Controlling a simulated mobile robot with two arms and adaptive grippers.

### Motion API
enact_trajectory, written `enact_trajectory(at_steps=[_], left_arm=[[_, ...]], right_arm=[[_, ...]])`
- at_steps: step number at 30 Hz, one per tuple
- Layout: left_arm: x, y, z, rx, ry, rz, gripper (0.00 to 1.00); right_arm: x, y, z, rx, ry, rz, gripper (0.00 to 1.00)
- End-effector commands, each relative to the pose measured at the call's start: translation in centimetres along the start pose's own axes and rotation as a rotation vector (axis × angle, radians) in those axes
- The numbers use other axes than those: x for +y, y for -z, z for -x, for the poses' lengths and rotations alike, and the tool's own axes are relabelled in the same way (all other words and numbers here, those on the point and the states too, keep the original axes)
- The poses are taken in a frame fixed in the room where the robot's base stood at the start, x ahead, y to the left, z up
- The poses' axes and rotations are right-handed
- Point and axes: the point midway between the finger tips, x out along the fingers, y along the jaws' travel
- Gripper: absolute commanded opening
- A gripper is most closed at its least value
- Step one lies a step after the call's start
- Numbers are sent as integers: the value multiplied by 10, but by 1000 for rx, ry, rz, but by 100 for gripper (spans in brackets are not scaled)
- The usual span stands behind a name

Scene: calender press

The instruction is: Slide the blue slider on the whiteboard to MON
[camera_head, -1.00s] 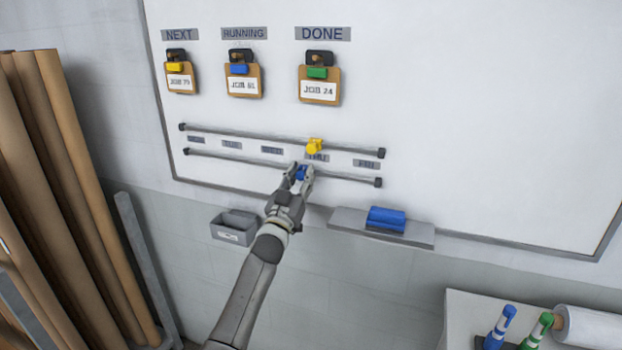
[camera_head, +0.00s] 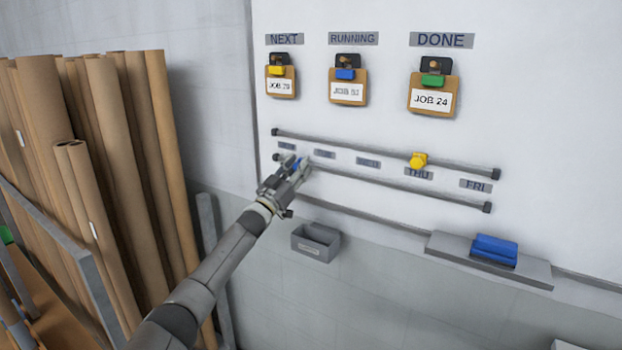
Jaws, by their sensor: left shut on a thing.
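The blue slider (camera_head: 296,164) is on the lower rail (camera_head: 400,185) of the whiteboard (camera_head: 560,120), near the rail's left end. My left gripper (camera_head: 295,170) is shut on it and hides most of it. The slider stands below and between the leftmost label (camera_head: 287,146), too small to read, and the second label (camera_head: 325,154). It is close to the leftmost one. The yellow slider (camera_head: 419,160) sits on the upper rail just above the THU label (camera_head: 418,174). My right gripper is not in view.
Three job clipboards hang above the rails, such as JOB 24 (camera_head: 432,98). A grey bin (camera_head: 316,241) is fixed below my left gripper. A ledge with a blue eraser (camera_head: 495,249) is at the lower right. Brown rolls (camera_head: 120,150) stand on the left.

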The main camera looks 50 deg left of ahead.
Motion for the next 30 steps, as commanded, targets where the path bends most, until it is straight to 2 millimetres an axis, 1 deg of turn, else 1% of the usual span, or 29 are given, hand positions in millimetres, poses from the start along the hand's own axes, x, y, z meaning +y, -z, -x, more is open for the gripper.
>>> enact_trajectory(at_steps=[1, 3, 6, 8, 13, 18, 19, 21, 22, 23, 29, 30], left_arm=[[-8, -2, 1, -2, 3, -5, 0], [-14, -2, 1, -2, 2, -4, 0], [-19, -1, 0, -1, 2, -3, 0], [-21, 0, 0, -1, 2, -3, 0], [-22, 0, 0, -2, 1, -3, 0], [-21, 0, 0, -2, 1, -3, 0], [-21, 0, 0, -2, 1, -3, 32], [-21, 0, 0, -2, 1, -3, 41], [-21, 0, 0, -2, 1, -3, 45], [-21, 0, 0, -2, 1, -3, 46], [-21, 0, 0, -2, 0, -2, 46], [-21, 0, 0, -2, 0, -2, 46]], right_arm=[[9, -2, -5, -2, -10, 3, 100], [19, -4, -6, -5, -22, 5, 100], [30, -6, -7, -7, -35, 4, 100], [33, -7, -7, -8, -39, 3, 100], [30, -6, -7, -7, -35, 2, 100], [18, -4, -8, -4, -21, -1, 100], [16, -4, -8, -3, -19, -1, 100], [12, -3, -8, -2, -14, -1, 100], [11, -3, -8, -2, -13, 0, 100], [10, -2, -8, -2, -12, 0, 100], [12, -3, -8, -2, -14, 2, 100], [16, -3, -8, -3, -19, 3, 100]])
